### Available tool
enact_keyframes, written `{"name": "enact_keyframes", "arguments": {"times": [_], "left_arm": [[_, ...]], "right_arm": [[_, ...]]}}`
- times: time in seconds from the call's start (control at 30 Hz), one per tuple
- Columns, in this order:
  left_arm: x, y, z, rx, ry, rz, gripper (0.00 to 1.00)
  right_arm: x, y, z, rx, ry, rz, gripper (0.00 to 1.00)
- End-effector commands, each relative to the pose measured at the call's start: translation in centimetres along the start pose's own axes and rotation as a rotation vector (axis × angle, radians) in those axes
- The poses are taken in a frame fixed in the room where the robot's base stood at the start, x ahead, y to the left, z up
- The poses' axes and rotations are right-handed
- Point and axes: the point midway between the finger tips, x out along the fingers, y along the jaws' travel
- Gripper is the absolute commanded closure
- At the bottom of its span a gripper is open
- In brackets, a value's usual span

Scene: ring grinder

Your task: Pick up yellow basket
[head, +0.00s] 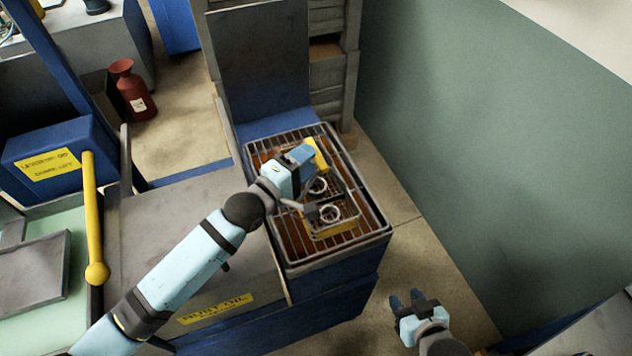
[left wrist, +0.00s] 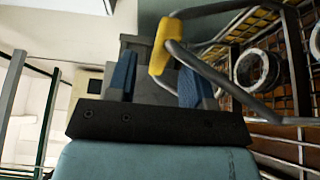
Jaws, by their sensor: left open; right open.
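The yellow basket (head: 333,232) sits on the wire grate of a blue machine in the head view, with metal rings (head: 329,213) in it. Its yellow handle grip (head: 319,154) is beside my left gripper (head: 305,156). In the left wrist view, the handle grip (left wrist: 165,45) shows between the two blue fingers of my left gripper (left wrist: 157,72), nearer the right finger. The fingers are apart; whether they touch the grip I cannot tell. My left arm hides part of the basket. My right gripper (head: 408,301) is open and empty, low and right of the machine.
The grate (head: 372,222) has a raised metal rim around it. An upright grey panel (head: 262,60) stands behind it. A grey cover (head: 190,235) lies left of it. A green wall (head: 480,150) is to the right, with bare floor between. A red bottle (head: 132,92) stands farther back.

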Motion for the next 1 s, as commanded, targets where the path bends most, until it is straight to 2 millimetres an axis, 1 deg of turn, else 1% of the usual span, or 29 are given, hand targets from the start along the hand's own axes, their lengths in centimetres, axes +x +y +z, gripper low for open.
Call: {"name": "enact_keyframes", "arguments": {"times": [0.03,0.1,0.33,0.37,0.4,0.47,0.5,0.57,1.0], "left_arm": [[0.61,0.12,0.01,-0.001,0.0,0.001,0.53],[1.06,0.06,0.01,-0.001,-0.001,0.0,0.53],[1.19,-0.03,0.03,-0.001,-0.001,0.0,0.53],[1.18,-0.02,0.03,0.0,-0.001,0.0,0.55],[1.18,-0.03,0.02,-0.001,-0.001,0.0,0.65],[1.17,-0.02,0.02,0.0,-0.001,0.0,0.78],[1.17,-0.03,0.02,0.0,-0.001,0.0,0.88],[1.17,-0.03,0.02,0.0,-0.001,0.0,1.0],[1.2,0.32,0.0,0.0,0.0,0.004,1.0]], "right_arm": [[-0.11,0.01,-0.24,0.0,0.002,0.0,0.56],[-0.15,0.01,-0.34,0.0,0.003,0.0,0.56],[-0.12,-0.01,-0.24,0.0,0.002,0.0,0.56],[-0.12,-0.02,-0.21,0.0,0.002,0.0,0.56],[-0.11,-0.04,-0.15,0.0,0.001,-0.001,0.56],[-0.1,-0.07,-0.07,0.0,-0.001,-0.001,0.56],[-0.09,-0.09,-0.01,0.0,-0.002,-0.001,0.56],[-0.07,-0.1,0.07,0.0,-0.003,-0.002,0.56],[-0.07,-0.15,0.11,0.0,-0.004,-0.003,0.56]]}}
